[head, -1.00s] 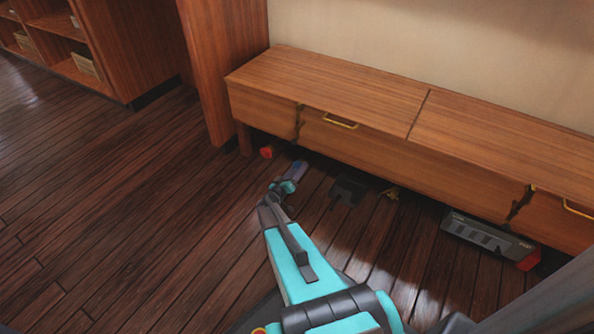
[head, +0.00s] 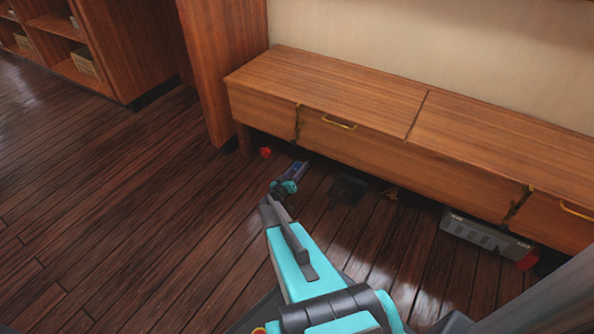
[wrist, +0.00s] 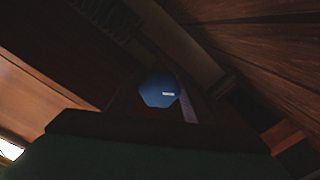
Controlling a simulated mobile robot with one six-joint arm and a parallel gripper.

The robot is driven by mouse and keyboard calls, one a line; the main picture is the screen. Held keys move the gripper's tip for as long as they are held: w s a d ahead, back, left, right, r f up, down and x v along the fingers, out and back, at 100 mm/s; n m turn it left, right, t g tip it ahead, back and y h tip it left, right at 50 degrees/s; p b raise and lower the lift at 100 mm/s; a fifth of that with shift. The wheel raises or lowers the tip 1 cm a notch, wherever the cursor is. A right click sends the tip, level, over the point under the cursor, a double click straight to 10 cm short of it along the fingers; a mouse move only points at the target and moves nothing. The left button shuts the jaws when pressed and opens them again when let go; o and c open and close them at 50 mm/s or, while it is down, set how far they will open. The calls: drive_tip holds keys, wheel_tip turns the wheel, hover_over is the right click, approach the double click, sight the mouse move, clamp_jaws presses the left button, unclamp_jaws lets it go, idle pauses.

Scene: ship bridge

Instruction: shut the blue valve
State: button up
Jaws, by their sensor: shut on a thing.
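The blue valve shows in the wrist view as a dark blue, many-sided knob (wrist: 156,91) with a small white mark on its face. My gripper (head: 299,169) is low in front of the wooden bench, close to the floor. Its jaws are shut on the blue valve, with dark finger shapes on both sides of the knob in the wrist view. In the head view the valve cannot be told apart from my gripper's end. What lies behind the knob is too dark to see.
The wooden bench (head: 330,85) overhangs the floor. Under its front edge are a red knob (head: 265,152), a dark box (head: 347,190), a small yellow-brown thing (head: 389,193) and a grey case (head: 485,236) with a red end. The plank floor (head: 120,210) at left is clear.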

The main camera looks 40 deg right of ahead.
drive_tip(key=m, duration=0.2)
drive_tip(key=m+p, duration=0.1)
drive_tip(key=shift+s+d+r, duration=0.2)
drive_tip(key=shift+s+d, duration=0.05)
drive_tip(key=m, duration=0.3)
drive_tip(key=shift+f+m+p, duration=0.1)
drive_tip(key=shift+m+p, duration=0.2)
drive_tip(key=shift+p, duration=0.05)
drive_tip(key=m, duration=0.6)
drive_tip(key=shift+b, duration=0.4)
drive_tip(key=m+b, duration=0.2)
drive_tip(key=m, duration=0.4)
drive_tip(key=shift+a+f+m+b, duration=0.1)
drive_tip(key=shift+f+m+b, duration=0.05)
drive_tip(key=shift+m+b, duration=0.15)
drive_tip(key=m+b, duration=0.2)
drive_tip(key=m, duration=0.2)
drive_tip(key=shift+w+m+b, duration=0.15)
drive_tip(key=shift+m+b, duration=0.4)
drive_tip(key=shift+m, duration=0.25)
drive_tip(key=shift+w+a, duration=0.1)
